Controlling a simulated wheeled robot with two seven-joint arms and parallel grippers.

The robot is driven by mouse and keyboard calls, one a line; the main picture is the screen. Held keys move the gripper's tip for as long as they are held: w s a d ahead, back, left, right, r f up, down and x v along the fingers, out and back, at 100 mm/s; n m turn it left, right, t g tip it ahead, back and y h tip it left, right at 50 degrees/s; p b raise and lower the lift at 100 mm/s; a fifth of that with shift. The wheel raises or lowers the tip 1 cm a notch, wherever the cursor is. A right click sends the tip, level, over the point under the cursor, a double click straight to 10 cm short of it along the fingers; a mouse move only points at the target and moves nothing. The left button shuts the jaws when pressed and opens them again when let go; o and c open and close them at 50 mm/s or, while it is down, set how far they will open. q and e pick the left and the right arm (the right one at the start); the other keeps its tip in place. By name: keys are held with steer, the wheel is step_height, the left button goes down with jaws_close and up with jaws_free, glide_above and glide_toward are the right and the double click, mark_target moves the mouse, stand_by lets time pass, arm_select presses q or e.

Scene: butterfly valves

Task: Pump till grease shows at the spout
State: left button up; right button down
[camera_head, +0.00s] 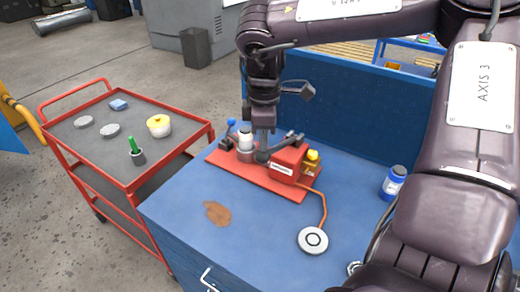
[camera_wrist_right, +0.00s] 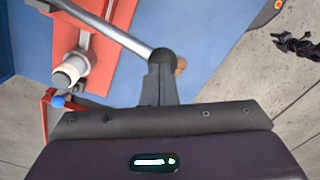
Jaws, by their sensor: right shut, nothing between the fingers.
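The pump stands on a red base plate (camera_head: 225,163) on the blue bench. It has a grey-white cylinder (camera_head: 245,141), a red block (camera_head: 288,163) with a yellow cap (camera_head: 313,155), and an orange hose running to a round white disc (camera_head: 313,240). In the right wrist view a grey lever (camera_wrist_right: 115,28) ends in a black ball knob (camera_wrist_right: 163,57). My right gripper (camera_wrist_right: 160,72) is shut and empty, its fingertips at the knob; whether they touch is unclear. It points down over the pump in the head view (camera_head: 263,152). I cannot make out a spout or grease. My left gripper is out of view.
A brown stain (camera_head: 217,213) lies on the bench's front left. A blue jar (camera_head: 393,183) stands at the right. A red cart (camera_head: 75,140) at the left holds a yellow-lidded pot (camera_head: 159,126), a green-handled tool (camera_head: 135,150) and discs. The bench front is mostly clear.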

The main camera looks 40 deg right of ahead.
steer(key=shift+s+a+f+b, duration=0.1)
steer(key=shift+a+f+b, duration=0.1)
steer(key=shift+f+b, duration=1)
steer(key=shift+s+a+f+b, duration=0.1)
steer(key=shift+a+f+b, duration=0.15)
steer(key=shift+f+b, duration=0.9)
steer(key=shift+a+f+b, duration=0.2)
steer(key=shift+f+b, duration=0.75)
steer(key=shift+f, duration=0.4)
steer(key=r+p, duration=0.2)
steer(key=d+r+p, duration=0.1)
steer(key=r+p, duration=0.1)
steer(key=r, duration=0.1)
steer(key=r+p, duration=0.2)
steer(key=shift+w+d+r, duration=0.15)
steer(key=shift+d+r, duration=0.05)
steer(key=shift+d, duration=0.05)
step_height(320, 180, up, 6)
steer(key=p, duration=0.4)
steer(key=shift+a+r, duration=0.1)
